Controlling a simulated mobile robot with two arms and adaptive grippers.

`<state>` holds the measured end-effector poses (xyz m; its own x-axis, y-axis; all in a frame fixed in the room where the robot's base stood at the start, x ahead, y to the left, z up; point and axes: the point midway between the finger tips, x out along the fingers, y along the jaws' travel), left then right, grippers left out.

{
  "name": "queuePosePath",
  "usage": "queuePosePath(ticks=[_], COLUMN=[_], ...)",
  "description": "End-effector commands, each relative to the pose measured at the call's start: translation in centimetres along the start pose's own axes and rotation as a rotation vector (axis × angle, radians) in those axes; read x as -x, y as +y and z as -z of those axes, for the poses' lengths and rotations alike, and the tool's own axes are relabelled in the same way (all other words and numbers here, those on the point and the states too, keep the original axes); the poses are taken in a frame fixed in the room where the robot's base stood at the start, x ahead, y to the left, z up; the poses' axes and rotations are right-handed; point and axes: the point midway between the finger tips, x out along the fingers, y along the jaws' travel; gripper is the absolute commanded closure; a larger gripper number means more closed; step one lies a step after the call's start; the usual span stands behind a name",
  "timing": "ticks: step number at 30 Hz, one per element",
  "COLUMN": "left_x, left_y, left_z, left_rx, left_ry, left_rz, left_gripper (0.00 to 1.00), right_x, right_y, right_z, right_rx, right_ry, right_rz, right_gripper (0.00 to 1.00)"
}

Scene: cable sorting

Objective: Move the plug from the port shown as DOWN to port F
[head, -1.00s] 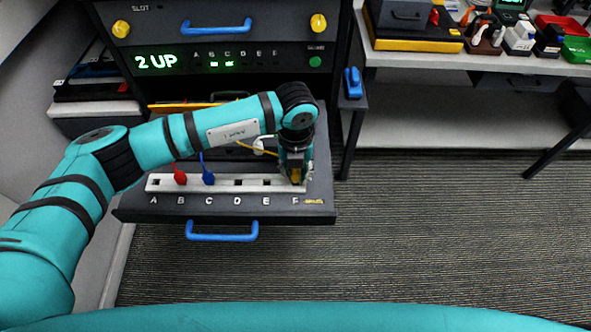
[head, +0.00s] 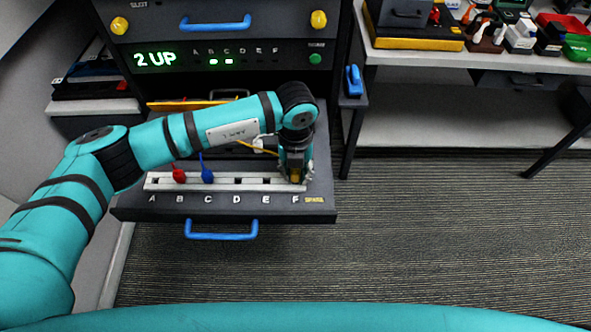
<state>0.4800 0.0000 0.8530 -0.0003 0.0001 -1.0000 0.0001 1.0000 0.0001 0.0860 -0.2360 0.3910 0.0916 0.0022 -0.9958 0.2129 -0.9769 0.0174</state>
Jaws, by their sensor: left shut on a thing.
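My left gripper (head: 295,172) is at the right end of the white port strip (head: 222,187), above the letter F. It is shut on a yellow plug (head: 295,178), whose yellow cable runs up and left behind my arm. The plug is at port F; the fingers hide whether it is fully seated. A red plug (head: 179,175) stands at port B and a blue plug (head: 207,176) at port C. Ports A, D and E show no plug. The display (head: 155,60) reads "2 UP", with lights lit under B and C. My right gripper is not in view.
The strip lies on a pulled-out dark drawer (head: 150,213) with a blue handle (head: 221,230). A blue-handled item (head: 353,80) sits on a small side ledge. A shelf (head: 450,62) with tools and bins is at the upper right. The floor to the right is clear.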

Motion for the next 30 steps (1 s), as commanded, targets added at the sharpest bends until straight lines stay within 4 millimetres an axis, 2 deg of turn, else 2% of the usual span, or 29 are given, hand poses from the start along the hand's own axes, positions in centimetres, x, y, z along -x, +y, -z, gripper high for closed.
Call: queuePosePath(ticks=[20, 21, 27, 30], left_x=[-0.54, -0.54, -0.54, -0.55], left_y=[0.01, 0.01, 0.01, 0.01], left_z=[-0.01, -0.01, -0.01, -0.01], left_rx=[0.000, 0.000, 0.000, 0.000], left_ry=[0.000, 0.000, 0.000, 0.000], left_rz=[0.000, 0.000, 0.000, 0.000], left_gripper=[1.00, 0.74, 0.50, 0.50], right_x=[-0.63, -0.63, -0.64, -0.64], right_y=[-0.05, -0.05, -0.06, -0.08], right_z=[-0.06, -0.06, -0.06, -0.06], right_rx=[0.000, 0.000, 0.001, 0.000], right_ry=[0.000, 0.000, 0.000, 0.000], right_rz=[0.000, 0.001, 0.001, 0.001], right_gripper=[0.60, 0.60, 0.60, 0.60])
